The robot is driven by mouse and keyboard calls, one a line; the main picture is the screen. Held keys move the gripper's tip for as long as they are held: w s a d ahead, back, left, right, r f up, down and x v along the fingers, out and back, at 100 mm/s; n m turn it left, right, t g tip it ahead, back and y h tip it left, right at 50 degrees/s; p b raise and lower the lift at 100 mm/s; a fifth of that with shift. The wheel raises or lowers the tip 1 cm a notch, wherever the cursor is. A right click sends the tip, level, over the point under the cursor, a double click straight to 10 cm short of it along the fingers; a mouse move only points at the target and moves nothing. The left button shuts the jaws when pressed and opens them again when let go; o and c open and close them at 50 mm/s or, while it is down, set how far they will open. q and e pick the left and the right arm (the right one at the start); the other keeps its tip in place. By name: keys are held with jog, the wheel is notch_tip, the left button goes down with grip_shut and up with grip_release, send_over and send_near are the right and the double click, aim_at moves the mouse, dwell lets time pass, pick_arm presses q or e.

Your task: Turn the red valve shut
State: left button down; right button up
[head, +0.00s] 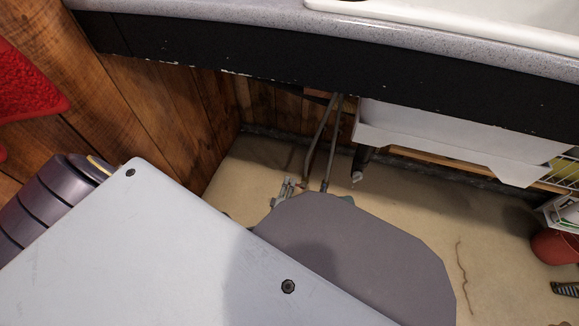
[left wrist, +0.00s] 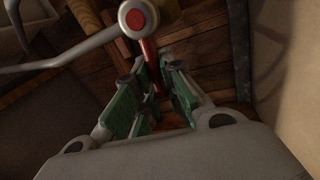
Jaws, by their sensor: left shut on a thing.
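The red valve (left wrist: 138,19) shows at the top of the left wrist view as a round pale hub with a red centre. Its red bar (left wrist: 150,58) runs down from the hub between the fingers of my left gripper (left wrist: 151,84). The gripper is shut on this red bar, with a green-padded finger on each side. In the head view only a small part of my left gripper (head: 286,189) shows, low under the counter. My own arm covers the rest there, and the valve is hidden. My right gripper is not in view.
Two thin grey pipes (head: 325,140) come down beneath the counter (head: 250,45). A white basin underside (head: 430,130) hangs to their right. Wood-plank walls (head: 165,110) stand at the left. A red pot (head: 555,247) stands at the right edge. Beige floor (head: 410,205) is open between.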

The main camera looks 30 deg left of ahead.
pick_arm(q)
jog(key=shift+f, duration=0.1)
jog(key=c, duration=1.5)
grip_release()
jog(key=shift+r, duration=5)
